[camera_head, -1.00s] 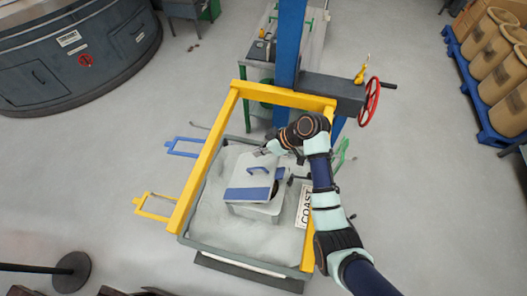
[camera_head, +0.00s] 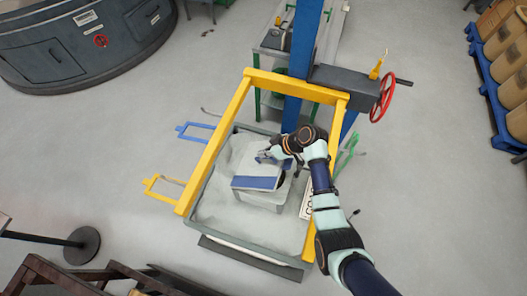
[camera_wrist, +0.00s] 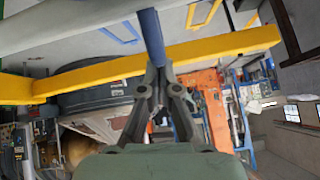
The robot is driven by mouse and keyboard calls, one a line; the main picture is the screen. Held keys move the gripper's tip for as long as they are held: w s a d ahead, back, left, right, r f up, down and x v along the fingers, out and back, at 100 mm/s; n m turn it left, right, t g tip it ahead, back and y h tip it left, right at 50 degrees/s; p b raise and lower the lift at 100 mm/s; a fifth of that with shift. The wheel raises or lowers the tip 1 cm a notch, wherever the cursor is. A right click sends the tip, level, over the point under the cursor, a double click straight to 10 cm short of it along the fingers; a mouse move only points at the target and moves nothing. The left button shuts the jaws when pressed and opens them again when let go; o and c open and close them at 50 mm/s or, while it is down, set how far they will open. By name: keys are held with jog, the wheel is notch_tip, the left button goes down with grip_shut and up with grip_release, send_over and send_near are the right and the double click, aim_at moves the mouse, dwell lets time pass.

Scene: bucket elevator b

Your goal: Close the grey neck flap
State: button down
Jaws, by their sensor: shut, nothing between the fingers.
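A light grey lid-like flap with a blue band (camera_head: 256,183) sits on top of a grey box-shaped neck (camera_head: 262,201) in the sandy bed inside the yellow frame. A dark gap shows at the right of the flap, so it looks tilted, though the exact angle is unclear. My gripper (camera_head: 266,158) is over the flap's far side, and my wrist hides part of it. In the wrist view my gripper (camera_wrist: 158,72) is shut with nothing between its fingers. A blue bar (camera_wrist: 151,36) shows just at or beyond the fingertips; I cannot tell whether they touch it.
A yellow frame (camera_head: 214,140) surrounds the grey-rimmed tray on the left, back and right. A blue post (camera_head: 302,55) and a red handwheel (camera_head: 383,97) stand behind it. Blue (camera_head: 193,134) and yellow (camera_head: 160,187) brackets stick out left.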

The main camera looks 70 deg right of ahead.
aim_at(278, 164)
jog(key=shift+s+f+t+b, duration=0.35)
jog(key=shift+f+b, duration=0.1)
jog(key=shift+b, duration=0.1)
jog(key=shift+t, duration=0.45)
jog(key=s+f+b, duration=0.5)
jog(key=shift+s+f+b, duration=0.6)
jog(key=shift+f+b, duration=0.05)
jog(key=shift+f, duration=0.15)
